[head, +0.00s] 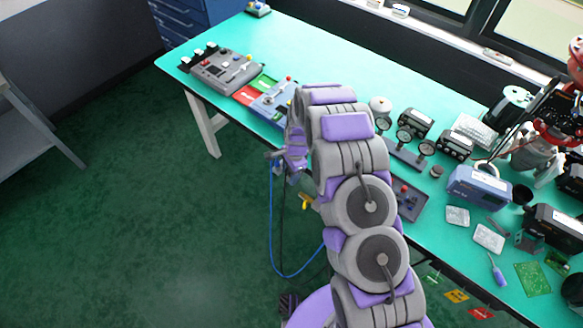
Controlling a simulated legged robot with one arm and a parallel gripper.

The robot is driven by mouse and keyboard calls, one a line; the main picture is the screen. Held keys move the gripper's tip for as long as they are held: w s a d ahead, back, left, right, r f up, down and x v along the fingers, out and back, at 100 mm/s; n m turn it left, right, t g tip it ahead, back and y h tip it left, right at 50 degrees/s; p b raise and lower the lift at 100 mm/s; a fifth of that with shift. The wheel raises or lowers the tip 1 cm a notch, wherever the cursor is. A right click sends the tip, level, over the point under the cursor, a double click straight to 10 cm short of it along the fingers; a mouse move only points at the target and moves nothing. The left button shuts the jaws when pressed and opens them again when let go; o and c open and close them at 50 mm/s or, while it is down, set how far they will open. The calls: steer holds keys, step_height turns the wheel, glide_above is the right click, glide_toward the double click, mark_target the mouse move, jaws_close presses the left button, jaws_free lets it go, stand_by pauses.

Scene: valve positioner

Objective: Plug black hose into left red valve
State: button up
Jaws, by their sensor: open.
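My arm rises through the middle of the head view and bends down at its far end. My gripper (277,158) is small and partly hidden by the arm, beside the table's front edge; it is open. A thin black hose (283,205) hangs below the table edge near the gripper, beside a blue hose (271,225) that loops down and back up behind the arm. I cannot tell whether the gripper touches either hose. I cannot clearly make out the left red valve; my arm hides part of the table.
The green table (330,55) runs diagonally. A grey control box (225,72) and a blue one (272,103) stand at its left end. Gauges (405,136), a blue-grey meter (480,188) and red equipment (560,130) crowd the right.

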steer(key=shift+c, duration=0.2)
jaws_close()
stand_by(0.6)
